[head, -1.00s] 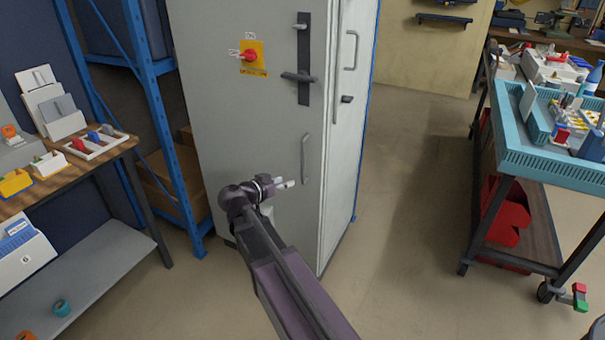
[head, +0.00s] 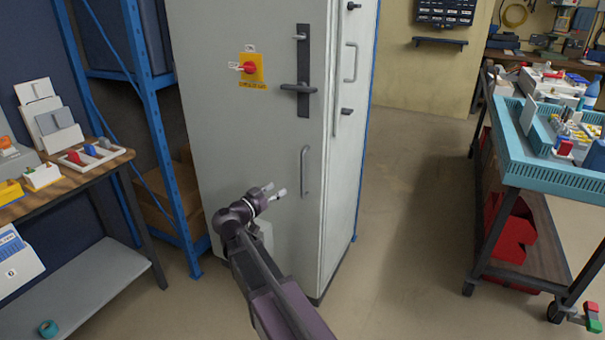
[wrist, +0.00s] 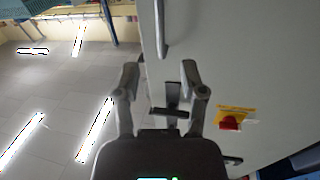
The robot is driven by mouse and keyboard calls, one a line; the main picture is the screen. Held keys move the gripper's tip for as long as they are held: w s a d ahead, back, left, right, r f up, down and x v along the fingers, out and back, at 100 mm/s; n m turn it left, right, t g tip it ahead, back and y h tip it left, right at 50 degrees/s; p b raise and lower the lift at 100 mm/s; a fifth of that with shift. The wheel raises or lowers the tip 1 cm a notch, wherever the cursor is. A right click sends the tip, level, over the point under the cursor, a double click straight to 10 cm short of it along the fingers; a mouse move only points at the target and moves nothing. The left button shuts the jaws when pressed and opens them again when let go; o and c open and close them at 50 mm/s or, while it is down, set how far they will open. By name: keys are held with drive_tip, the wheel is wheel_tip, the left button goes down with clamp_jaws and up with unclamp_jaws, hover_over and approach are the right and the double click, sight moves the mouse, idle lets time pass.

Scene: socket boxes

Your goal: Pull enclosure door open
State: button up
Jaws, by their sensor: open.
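The grey enclosure (head: 220,135) stands upright in the middle of the head view, its front door closed. The door carries a black latch plate with a lever handle (head: 299,87), a red rotary switch (head: 249,68) on a yellow plate, and a grey vertical pull handle (head: 305,172) lower down. My gripper (head: 277,191) is open and empty, left of and slightly below the pull handle, apart from it. In the wrist view my open gripper (wrist: 158,75) faces the door. A grey bar handle (wrist: 160,30) shows beyond the fingers, and the lever handle (wrist: 170,112) lies between them.
A blue shelf rack (head: 160,130) stands close to the enclosure's left. A workbench (head: 112,160) with small parts is at the far left. A cart with a teal tray (head: 555,180) stands on the right. The floor (head: 410,200) between enclosure and cart is clear.

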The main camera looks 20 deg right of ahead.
drive_tip(key=x, duration=1.3)
drive_tip(key=shift+w+d, duration=0.1)
drive_tip(key=shift+d, duration=0.1)
clamp_jaws()
